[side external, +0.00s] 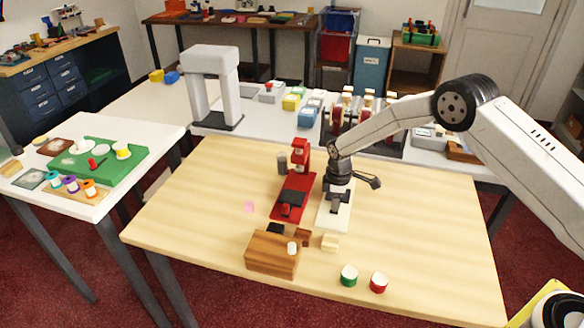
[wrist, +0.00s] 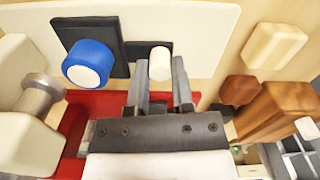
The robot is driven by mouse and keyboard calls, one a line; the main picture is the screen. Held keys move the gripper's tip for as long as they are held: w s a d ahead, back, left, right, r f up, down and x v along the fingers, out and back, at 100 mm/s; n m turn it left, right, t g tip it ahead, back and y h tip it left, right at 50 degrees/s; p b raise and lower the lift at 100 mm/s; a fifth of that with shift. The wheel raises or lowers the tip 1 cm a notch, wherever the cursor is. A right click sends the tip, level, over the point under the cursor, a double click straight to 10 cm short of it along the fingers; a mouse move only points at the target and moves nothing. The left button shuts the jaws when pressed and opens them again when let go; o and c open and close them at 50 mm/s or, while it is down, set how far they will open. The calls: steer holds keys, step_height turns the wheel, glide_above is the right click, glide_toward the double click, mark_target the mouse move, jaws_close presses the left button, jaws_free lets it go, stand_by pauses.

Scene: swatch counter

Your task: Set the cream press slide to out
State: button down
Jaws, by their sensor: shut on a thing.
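The cream press (side external: 334,217) stands on the wooden table beside the red press (side external: 290,198), partly hidden by my arm in the side view. In the wrist view its cream base plate (wrist: 205,22) fills the top, with a dark slide and a pale upright peg (wrist: 160,62) on it. My gripper (wrist: 161,82) is shut on this peg, one finger on each side. A blue knob with a white face (wrist: 88,66) sits on a dark square left of the peg. In the side view my gripper (side external: 338,192) is low over the cream press; its fingertips are hard to make out.
A wooden block (side external: 268,256) with a white peg stands in front. A small cream block (side external: 329,242) and brown block (side external: 302,237) are near it. The table's right side is clear.

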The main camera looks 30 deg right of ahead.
steer(key=shift+s+a, duration=1.9)
steer(key=shift+a, duration=0.1)
steer(key=shift+c, duration=2.4)
jaws_free()
steer(key=shift+d+r, duration=0.1)
steer(key=shift+r, duration=0.35)
step_height(320, 180, up, 7)
steer(key=shift+s, duration=0.1)
